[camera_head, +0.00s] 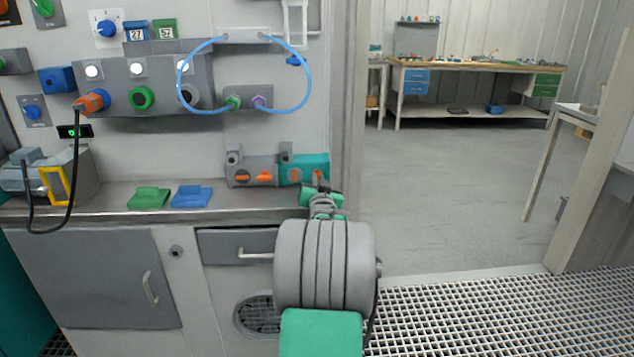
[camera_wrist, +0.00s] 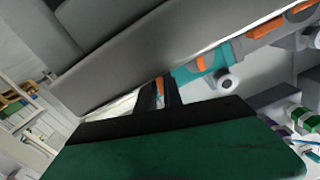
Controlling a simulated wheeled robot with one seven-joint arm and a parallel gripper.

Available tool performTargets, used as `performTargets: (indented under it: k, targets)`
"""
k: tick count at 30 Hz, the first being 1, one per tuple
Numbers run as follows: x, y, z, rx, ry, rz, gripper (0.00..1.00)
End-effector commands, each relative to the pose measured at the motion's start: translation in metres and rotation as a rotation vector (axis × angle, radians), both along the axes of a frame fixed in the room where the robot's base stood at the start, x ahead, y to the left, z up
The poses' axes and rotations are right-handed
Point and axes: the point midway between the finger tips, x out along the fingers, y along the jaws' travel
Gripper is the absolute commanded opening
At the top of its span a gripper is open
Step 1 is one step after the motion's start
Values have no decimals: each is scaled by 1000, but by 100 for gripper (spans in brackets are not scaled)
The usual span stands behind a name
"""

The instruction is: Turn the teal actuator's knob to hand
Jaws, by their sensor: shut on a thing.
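The teal actuator (camera_head: 306,160) sits at the right end of a row on the bench's back wall. It shows an orange knob (camera_head: 296,176) on its left part and another at its right end (camera_head: 319,175), where my gripper (camera_head: 321,187) reaches it from the front. In the wrist view the teal body (camera_wrist: 186,75) shows beyond the dark fingers (camera_wrist: 160,94). The gripper is shut on the right-end orange knob (camera_wrist: 160,86), which shows between the fingertips. The knob's exact pointing and any label marks are too small or hidden to read.
A grey actuator (camera_head: 252,163) with orange knobs stands directly left of the teal one. Green (camera_head: 149,198) and blue (camera_head: 191,196) blocks lie on the bench. A blue hose (camera_head: 308,85) loops above. A door post (camera_head: 347,120) is close at right; open floor lies beyond.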

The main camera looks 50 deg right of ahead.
Motion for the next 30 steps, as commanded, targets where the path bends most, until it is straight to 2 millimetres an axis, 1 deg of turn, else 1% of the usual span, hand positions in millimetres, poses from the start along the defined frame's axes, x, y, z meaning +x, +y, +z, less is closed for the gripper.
performTargets:
  k: [7,10,14,20,21,28,30]
  targets:
    - [0,0,-2,-3,5,-1,0]
    - [-1,0,-5,-44,49,-1,0]
    - [-1,0,-2,-86,97,-1,0]
    - [-1,0,-1,-85,99,-2,0]
    - [-1,0,-1,-85,99,-2,12]
    - [0,0,0,-85,98,0,31]
    - [0,0,0,-85,98,0,33]
